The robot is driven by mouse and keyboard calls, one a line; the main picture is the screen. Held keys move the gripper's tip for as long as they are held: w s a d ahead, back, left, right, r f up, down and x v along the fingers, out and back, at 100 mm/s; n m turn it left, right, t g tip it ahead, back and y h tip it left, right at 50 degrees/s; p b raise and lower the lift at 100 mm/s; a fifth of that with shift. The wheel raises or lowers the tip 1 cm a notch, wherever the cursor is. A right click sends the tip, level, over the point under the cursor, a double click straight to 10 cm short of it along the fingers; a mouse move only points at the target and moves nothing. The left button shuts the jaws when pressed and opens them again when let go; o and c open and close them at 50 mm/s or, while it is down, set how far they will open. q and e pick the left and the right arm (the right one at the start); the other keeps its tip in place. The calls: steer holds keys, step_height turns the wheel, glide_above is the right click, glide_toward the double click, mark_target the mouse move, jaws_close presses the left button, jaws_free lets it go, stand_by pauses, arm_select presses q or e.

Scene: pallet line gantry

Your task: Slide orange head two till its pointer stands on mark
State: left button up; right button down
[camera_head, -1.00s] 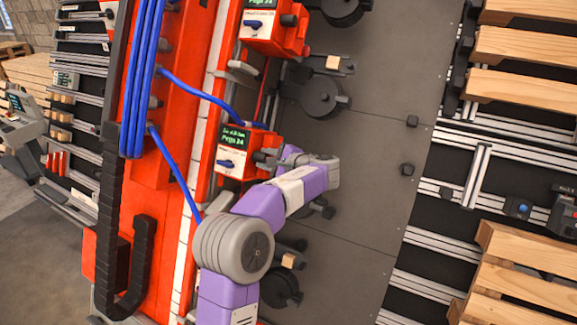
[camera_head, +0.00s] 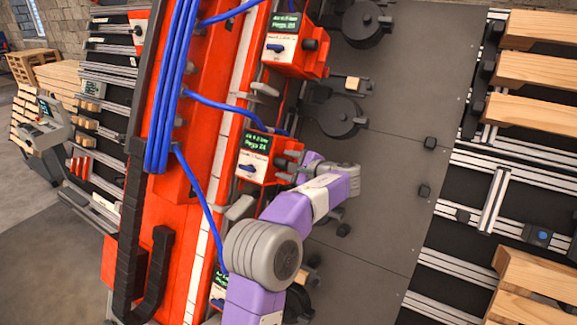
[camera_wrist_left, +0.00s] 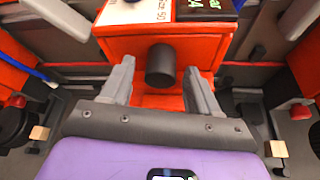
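An orange head (camera_head: 262,158) with a green-lit screen and white label sits on the red gantry beam, in front of my left gripper (camera_head: 287,170). In the left wrist view, this orange head (camera_wrist_left: 170,45) has a dark round knob (camera_wrist_left: 160,65) facing me. My left gripper (camera_wrist_left: 160,88) is open, with a grey finger on each side of the knob and visible gaps between. Other orange heads stand above (camera_head: 297,45) and below (camera_head: 218,290), the lower one partly hidden by my arm. No head number, pointer or mark can be made out. My right gripper is not in view.
A pale scale strip (camera_head: 222,110) runs along the red beam (camera_head: 205,75). Blue hoses (camera_head: 170,100) hang at its left and reach the heads. Dark round parts (camera_head: 340,117) sit on the grey plate (camera_head: 400,100). Wooden pallets (camera_head: 540,70) are at right.

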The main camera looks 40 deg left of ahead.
arm_select(q)
steer(key=shift+d, duration=0.1)
steer(key=b+v, duration=0.1)
steer(key=v, duration=0.6)
steer(key=shift+d, duration=0.15)
stand_by(0.4)
